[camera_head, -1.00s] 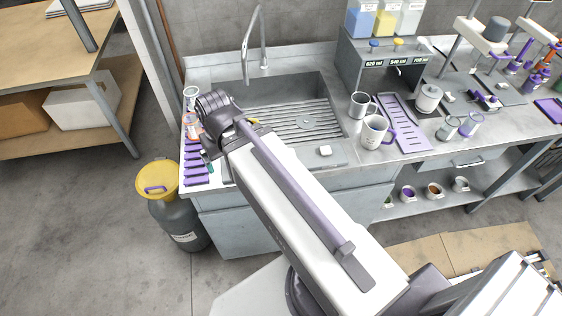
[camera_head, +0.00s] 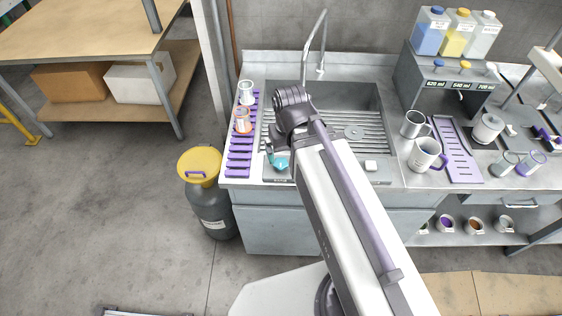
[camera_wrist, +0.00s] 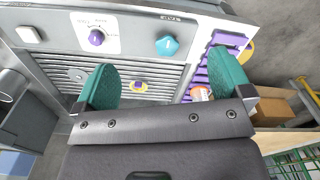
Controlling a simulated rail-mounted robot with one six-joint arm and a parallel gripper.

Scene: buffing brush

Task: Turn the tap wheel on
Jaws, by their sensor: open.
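A teal round knob (camera_head: 281,163) sits on the front ledge of the sink; it also shows in the wrist view (camera_wrist: 167,45). A purple knob (camera_wrist: 96,37) on a white marked dial plate is left of it in the wrist view. In the head view my wrist hides much of the gripper; a green finger shows near the teal knob.
The sink (camera_head: 365,100) has a curved faucet (camera_head: 320,45) behind it. A purple rack (camera_head: 238,165) with glassware stands left of the sink. Mugs (camera_head: 425,155) stand to the right. A drum with a yellow lid (camera_head: 199,163) stands on the floor at left.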

